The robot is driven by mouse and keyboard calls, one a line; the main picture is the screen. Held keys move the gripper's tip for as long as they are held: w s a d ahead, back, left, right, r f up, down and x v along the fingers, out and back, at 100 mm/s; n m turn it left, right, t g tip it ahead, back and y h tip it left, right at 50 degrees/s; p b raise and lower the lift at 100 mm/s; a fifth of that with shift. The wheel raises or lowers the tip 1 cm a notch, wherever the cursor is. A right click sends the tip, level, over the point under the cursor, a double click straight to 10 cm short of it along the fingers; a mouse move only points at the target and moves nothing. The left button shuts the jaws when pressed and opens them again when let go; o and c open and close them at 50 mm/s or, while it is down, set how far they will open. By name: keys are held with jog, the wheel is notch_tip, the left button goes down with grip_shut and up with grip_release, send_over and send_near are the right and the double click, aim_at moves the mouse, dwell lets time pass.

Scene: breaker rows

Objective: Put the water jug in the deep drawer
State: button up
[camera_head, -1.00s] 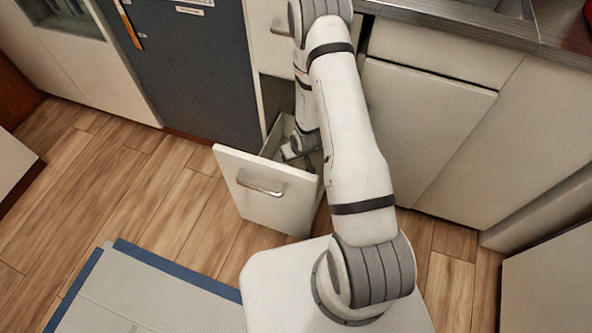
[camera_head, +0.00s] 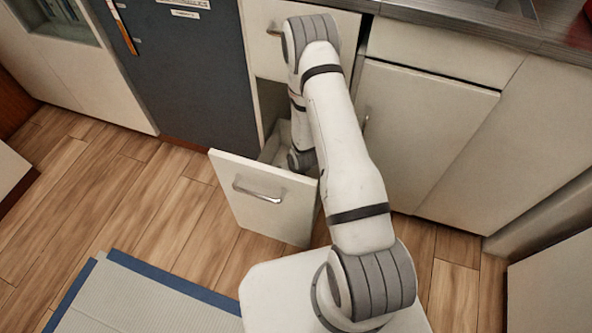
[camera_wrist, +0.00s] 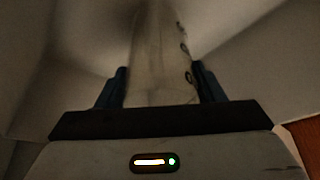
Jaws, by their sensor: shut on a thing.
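The deep drawer (camera_head: 272,222) is pulled open below the counter, its front with a metal handle facing out. In the wrist view my gripper (camera_wrist: 160,88) is shut on the water jug (camera_wrist: 160,60), a pale, cloudy, upright-looking body with dark marks along its right side. Pale drawer walls (camera_wrist: 60,70) surround the jug and fingers. In the head view my arm reaches down into the drawer and hides the gripper and the jug. I cannot tell whether the jug touches the drawer bottom.
A closed upper drawer (camera_head: 262,45) is above the open one. A dark blue-grey appliance front (camera_head: 190,75) stands to the left, closed cabinet doors (camera_head: 415,130) to the right. A grey mat with blue edging (camera_head: 140,300) lies on the wooden floor, which is clear at left.

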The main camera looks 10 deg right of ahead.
jog(key=shift+f, duration=0.3)
jog(key=o, duration=1.1)
jog(key=shift+c, duration=0.2)
